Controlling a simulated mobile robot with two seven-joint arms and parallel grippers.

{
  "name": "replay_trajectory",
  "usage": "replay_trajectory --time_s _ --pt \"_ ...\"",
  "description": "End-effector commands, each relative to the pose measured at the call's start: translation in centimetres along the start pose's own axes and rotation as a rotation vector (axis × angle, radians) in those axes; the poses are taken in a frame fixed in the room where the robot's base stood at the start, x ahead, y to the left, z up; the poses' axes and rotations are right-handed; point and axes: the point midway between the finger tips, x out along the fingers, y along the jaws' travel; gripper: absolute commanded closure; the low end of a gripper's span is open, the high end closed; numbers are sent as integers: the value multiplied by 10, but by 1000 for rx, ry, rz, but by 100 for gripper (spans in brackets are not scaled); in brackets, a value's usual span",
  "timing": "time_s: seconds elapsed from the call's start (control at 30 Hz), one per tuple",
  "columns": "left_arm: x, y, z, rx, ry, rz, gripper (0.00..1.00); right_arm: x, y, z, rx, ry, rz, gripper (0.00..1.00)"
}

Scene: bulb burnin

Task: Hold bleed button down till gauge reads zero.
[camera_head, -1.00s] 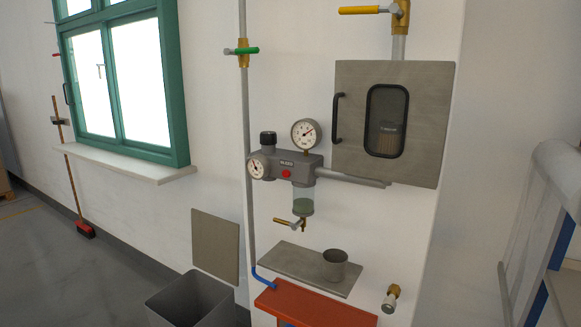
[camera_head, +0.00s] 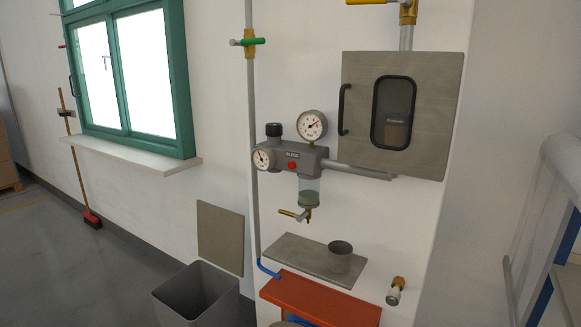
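A grey regulator unit (camera_head: 325,164) is fixed to the white wall. A small red button (camera_head: 292,166) sits on its front, below a dark label plate; nothing touches it. A round white gauge (camera_head: 312,125) stands on top of the unit, its needle pointing up and to the right. A second gauge (camera_head: 264,158) is on the unit's left end. The dial figures are too small to read. A clear bowl (camera_head: 309,190) with greenish contents hangs below, with a brass drain tap (camera_head: 295,215) under it. Neither of my grippers is in view.
A grey cabinet (camera_head: 440,110) with a small window hangs right of the unit. A metal cup (camera_head: 340,257) stands on a grey shelf (camera_head: 290,250) above a red surface (camera_head: 318,298). An open grey bin (camera_head: 170,296) stands on the floor at lower left.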

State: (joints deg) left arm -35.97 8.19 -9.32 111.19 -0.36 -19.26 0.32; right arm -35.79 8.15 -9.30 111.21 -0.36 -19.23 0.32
Motion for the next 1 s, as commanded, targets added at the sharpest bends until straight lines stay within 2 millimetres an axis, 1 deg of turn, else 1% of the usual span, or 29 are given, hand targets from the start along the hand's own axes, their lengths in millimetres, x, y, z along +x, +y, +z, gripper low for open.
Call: replay_trajectory --time_s 0.03,0.2,1.0 --pt "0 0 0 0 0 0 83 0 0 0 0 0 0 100" --pt "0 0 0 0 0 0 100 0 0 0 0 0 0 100" --pt "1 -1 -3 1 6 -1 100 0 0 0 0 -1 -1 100"
